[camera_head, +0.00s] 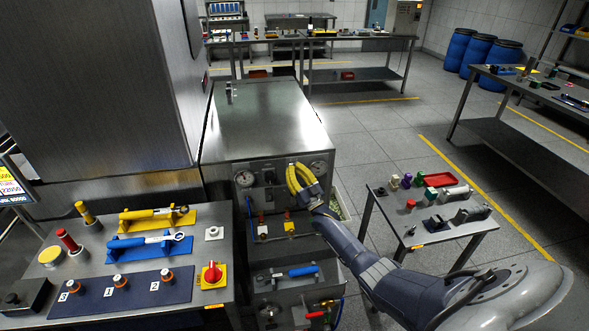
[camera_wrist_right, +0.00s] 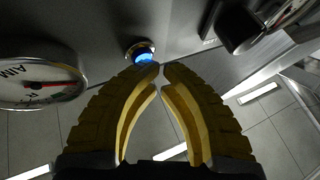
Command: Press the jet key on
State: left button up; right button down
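My right gripper (camera_head: 293,177) has yellow fingers and is at the front panel of the steel cabinet (camera_head: 262,112). In the right wrist view its fingertips (camera_wrist_right: 161,68) are together and hold nothing. A round button (camera_wrist_right: 145,52) with a blue glow and a brass-coloured ring is just beyond the tips. Whether the tips touch it I cannot tell. In the head view the fingers hide this part of the panel. No label is readable to show whether this button is the jet key. My left gripper is not in view.
A white gauge (camera_wrist_right: 40,85) and a black knob (camera_wrist_right: 238,28) flank the button. Another gauge (camera_head: 245,179) is at the panel's left. Blue and yellow tools lie on the left bench (camera_head: 215,255). The small right table (camera_head: 448,228) holds a red tray (camera_head: 440,180) and small parts.

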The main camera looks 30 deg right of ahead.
jog(key=shift+w+d, duration=0.1)
jog(key=shift+w, duration=0.1)
jog(key=shift+s, duration=0.15)
dwell(0.3)
jog(key=shift+s+a, duration=0.2)
jog(key=shift+s, duration=0.05)
jog(key=shift+s+a, duration=0.35)
jog(key=shift+s, duration=0.6)
jog(key=shift+s+a, duration=0.35)
jog(key=shift+s, duration=0.55)
jog(key=shift+s+a, duration=0.35)
jog(key=shift+s, duration=0.6)
